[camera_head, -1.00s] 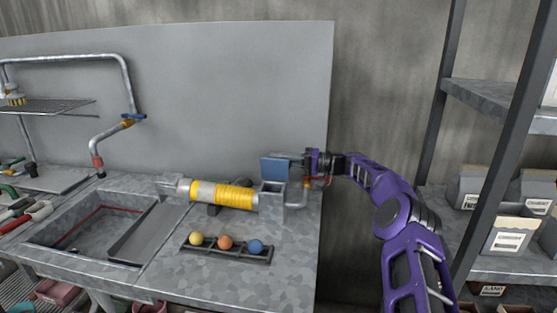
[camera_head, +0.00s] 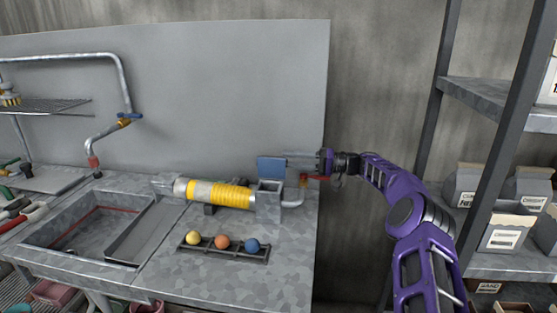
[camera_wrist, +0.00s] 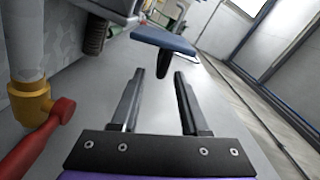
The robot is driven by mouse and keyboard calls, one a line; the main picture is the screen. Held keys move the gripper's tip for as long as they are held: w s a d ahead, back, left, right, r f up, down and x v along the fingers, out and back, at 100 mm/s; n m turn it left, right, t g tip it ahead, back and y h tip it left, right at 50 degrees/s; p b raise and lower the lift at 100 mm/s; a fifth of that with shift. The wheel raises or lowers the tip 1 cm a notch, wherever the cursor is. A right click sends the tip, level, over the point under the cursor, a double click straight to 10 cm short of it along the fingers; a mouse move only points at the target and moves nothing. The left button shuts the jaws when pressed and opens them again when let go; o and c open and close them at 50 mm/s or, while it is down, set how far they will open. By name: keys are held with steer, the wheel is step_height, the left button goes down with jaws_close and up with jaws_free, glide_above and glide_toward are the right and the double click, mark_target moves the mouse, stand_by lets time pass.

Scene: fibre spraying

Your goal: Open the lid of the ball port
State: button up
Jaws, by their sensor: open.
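The ball port (camera_head: 268,205) is a grey box at the right end of the yellow-banded cylinder (camera_head: 220,194) on the bench. Its blue lid (camera_head: 271,167) stands upright above the box, and the box's top looks open. In the wrist view, the lid (camera_wrist: 165,41) lies just beyond my fingertips, with a dark piece below it. My gripper (camera_head: 288,158) is to the right of the lid at about its height. In the wrist view, my gripper (camera_wrist: 160,73) is open, with nothing between its fingers.
A rack (camera_head: 225,252) with a yellow, an orange and a blue ball sits in front of the port. A pipe with a red-handled valve (camera_wrist: 60,110) is close to the left of my gripper in the wrist view. A sink (camera_head: 85,228) is at left, shelves (camera_head: 500,262) at right.

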steer(key=s+d, duration=0.2)
steer(key=d, duration=1)
steer(key=shift+s, duration=0.2)
